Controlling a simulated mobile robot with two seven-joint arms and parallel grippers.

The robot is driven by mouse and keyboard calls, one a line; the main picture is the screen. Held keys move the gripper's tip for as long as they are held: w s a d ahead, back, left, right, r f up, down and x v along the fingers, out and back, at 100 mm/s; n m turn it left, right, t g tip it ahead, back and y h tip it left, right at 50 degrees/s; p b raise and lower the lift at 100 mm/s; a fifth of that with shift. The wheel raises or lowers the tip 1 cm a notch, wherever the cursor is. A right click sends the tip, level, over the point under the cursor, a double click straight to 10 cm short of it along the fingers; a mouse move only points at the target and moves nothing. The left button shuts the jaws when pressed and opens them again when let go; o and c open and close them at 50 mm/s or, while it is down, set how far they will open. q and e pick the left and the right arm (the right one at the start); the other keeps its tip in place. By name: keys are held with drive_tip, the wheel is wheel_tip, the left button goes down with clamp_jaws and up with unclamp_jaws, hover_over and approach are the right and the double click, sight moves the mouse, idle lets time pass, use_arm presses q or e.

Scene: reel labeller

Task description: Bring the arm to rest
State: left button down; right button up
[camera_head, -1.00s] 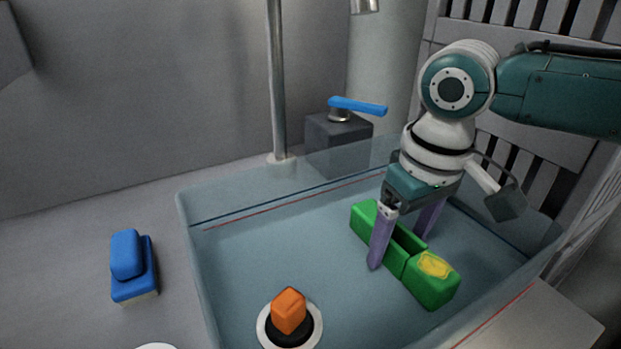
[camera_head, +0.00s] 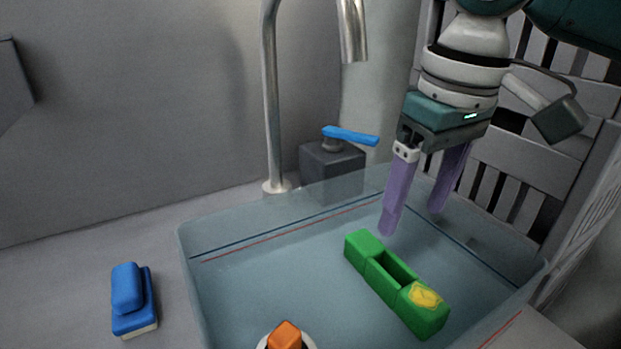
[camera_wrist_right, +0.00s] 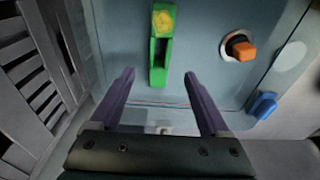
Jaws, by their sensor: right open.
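My right gripper (camera_head: 415,215) is open and empty, with its two purple fingers pointing down above the back right part of the basin. In the right wrist view my right gripper (camera_wrist_right: 158,88) also shows nothing between its fingers. The green block (camera_head: 369,262) with a slot and a yellow patch lies on the basin floor below the fingers, apart from them. The green block also shows in the right wrist view (camera_wrist_right: 156,60). My left gripper is not in view.
The clear basin (camera_head: 232,226) has raised walls. An orange piece (camera_head: 285,337) sits in it at the front. A blue sponge-like block (camera_head: 133,299) lies left of the basin. A metal faucet (camera_head: 272,110) and a blue lever (camera_head: 350,135) stand behind. A slatted panel (camera_head: 540,175) borders the right.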

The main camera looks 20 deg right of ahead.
idle(0.5)
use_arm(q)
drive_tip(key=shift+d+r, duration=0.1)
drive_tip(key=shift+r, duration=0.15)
use_arm(e)
drive_tip(key=s+a+f+n+t+y+p, duration=0.1)
drive_tip(key=s+a+f+n+y+p, duration=0.15)
drive_tip(key=s+a+p, duration=0.55)
drive_tip(key=s+r+m+t+h+p, duration=0.15)
drive_tip(key=s+r, duration=0.25)
drive_tip(key=s, duration=0.5)
use_arm(q)
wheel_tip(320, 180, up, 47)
drive_tip(key=p, duration=3.7)
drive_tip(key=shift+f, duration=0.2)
use_arm(e)
wheel_tip(320, 180, up, 38)
drive_tip(key=d, duration=0.1)
drive_tip(key=shift+s+d+h, duration=0.25)
drive_tip(key=shift+d+h, duration=0.05)
drive_tip(key=shift+h, duration=0.1)
